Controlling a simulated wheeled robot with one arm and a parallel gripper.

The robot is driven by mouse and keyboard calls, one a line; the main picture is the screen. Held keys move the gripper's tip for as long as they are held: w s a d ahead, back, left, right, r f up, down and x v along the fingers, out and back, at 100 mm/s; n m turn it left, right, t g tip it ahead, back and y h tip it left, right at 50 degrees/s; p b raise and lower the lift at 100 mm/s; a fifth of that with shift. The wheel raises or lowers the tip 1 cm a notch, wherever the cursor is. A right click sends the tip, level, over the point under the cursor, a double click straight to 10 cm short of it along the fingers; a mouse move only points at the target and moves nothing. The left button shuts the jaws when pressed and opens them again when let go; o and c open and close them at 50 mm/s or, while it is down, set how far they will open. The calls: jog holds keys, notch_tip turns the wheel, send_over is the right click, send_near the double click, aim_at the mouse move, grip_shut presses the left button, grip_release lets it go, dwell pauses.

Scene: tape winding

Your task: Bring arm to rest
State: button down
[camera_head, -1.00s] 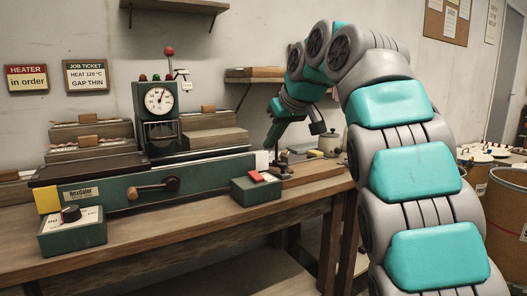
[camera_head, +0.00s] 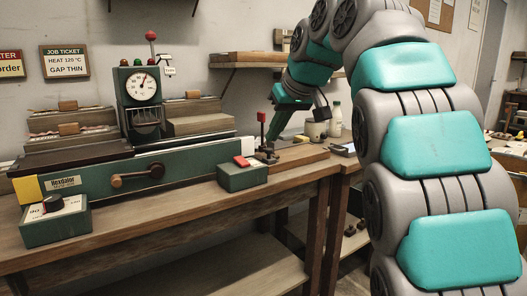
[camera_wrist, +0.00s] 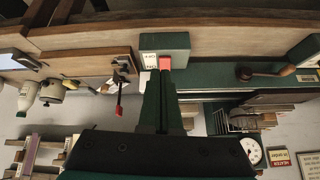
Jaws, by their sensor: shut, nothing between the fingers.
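My teal and grey arm fills the right of the head view and arches over the bench. My gripper (camera_head: 274,134), dark green, points down near a red-topped lever (camera_head: 262,125) at the machine's right end. The lever also shows in the wrist view (camera_wrist: 118,92). There my gripper (camera_wrist: 165,76) is shut and empty, its tips overlapping in the picture with the red switch (camera_wrist: 165,62) on a small green box (camera_wrist: 172,42). Whether they touch is unclear, but in the head view the green box (camera_head: 242,178) stands apart from the gripper.
The long green machine (camera_head: 110,177) with a gauge (camera_head: 142,87) and crank handle (camera_head: 137,175) runs along the wooden bench (camera_head: 170,219). A white bottle (camera_head: 336,120) and a pot stand behind the gripper. A wall shelf (camera_head: 250,60) is close to the arm.

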jog(key=s+d+f+m+g+h, duration=0.1)
jog(key=s+d+f, duration=0.3)
jog(key=s+f, duration=0.8)
jog(key=s+d+f+m+g+h, duration=0.1)
jog(key=s+d+f+g, duration=0.3)
jog(key=s+f, duration=0.8)
jog(key=s+d+f+m+g+h, duration=0.2)
jog(key=s+d+f+m, duration=0.1)
jog(key=s+f, duration=0.9)
jog(key=s+d, duration=0.1)
jog(key=s, duration=0.4)
jog(key=shift+d+g, duration=0.2)
jog(key=shift+g, duration=0.2)
